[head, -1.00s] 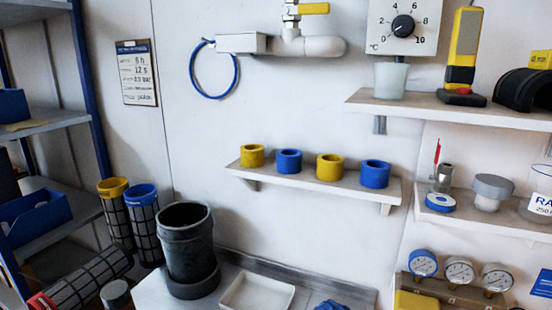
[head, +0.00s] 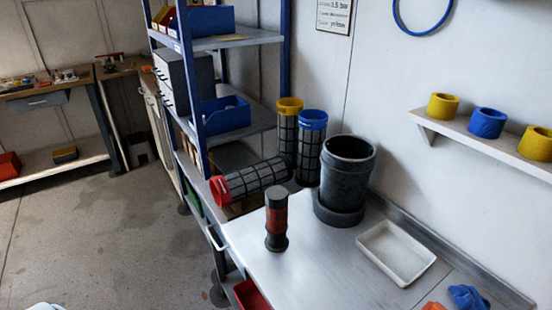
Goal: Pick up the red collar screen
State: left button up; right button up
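The red collar screen (head: 250,180) lies on its side at the left end of the metal bench. It is a dark mesh cylinder, and its red collar faces front left. Its far end is close to two upright mesh screens, one with a yellow collar (head: 288,135) and one with a blue collar (head: 309,148).
A dark open-topped vessel (head: 346,180) stands right of the screens. A dark cylinder with a red band (head: 276,220) stands upright in front of the red collar screen. A white tray (head: 395,252) lies further right. A blue-framed shelf (head: 235,41) rises behind left. The floor at left is clear.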

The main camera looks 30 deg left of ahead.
aim_at(226, 189)
jog(key=u, duration=1.15)
